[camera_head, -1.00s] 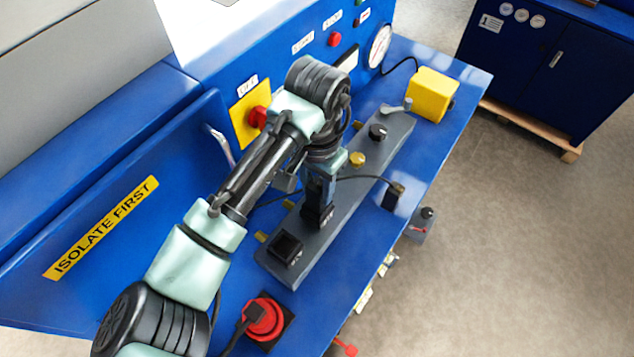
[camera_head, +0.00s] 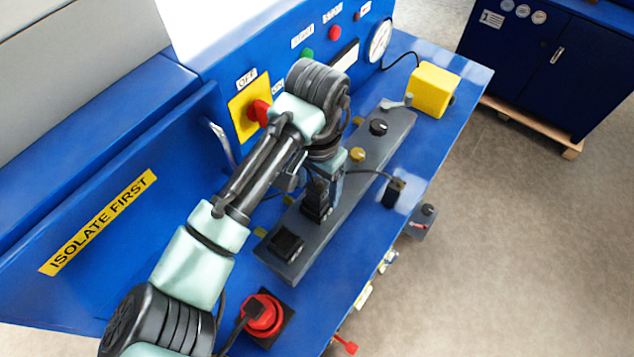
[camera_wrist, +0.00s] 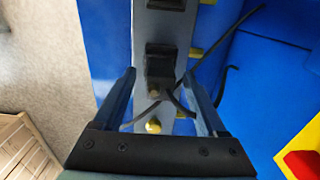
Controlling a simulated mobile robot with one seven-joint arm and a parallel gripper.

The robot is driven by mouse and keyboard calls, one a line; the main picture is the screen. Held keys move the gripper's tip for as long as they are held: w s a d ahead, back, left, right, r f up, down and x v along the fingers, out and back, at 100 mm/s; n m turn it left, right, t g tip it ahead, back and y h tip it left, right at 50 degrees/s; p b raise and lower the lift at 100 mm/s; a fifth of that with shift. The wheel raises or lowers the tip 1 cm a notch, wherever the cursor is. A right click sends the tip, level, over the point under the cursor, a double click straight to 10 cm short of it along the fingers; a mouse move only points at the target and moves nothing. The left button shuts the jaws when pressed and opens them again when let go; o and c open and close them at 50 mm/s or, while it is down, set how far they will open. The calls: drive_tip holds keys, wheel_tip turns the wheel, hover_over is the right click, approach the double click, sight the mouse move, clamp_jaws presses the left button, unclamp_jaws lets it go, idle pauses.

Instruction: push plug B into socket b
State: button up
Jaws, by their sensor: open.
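A black plug (camera_wrist: 158,70) with a thin dark cable lies between my fingers in the wrist view, up against a black socket (camera_wrist: 160,49) on the grey strip. I cannot read a letter on either, and how deep the plug sits is unclear. In the head view the plug (camera_head: 317,190) stands upright over the socket (camera_head: 317,212). My gripper (camera_wrist: 159,74) is open, with one finger on each side of the plug and a visible gap at both. It also shows in the head view (camera_head: 323,182), partly hiding the plug.
The grey strip (camera_head: 338,203) also carries another black socket (camera_head: 287,243), a yellow round fitting (camera_head: 357,154) and a black knob (camera_head: 378,127). A red round connector (camera_head: 263,315) is at the front. A yellow box (camera_head: 434,90) stands at the far end. A cable runs to the right table edge.

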sight(317, 184)
wheel_tip(317, 184, up, 13)
drive_tip(key=b, duration=0.1)
drive_tip(key=shift+b, duration=0.3)
idle(0.6)
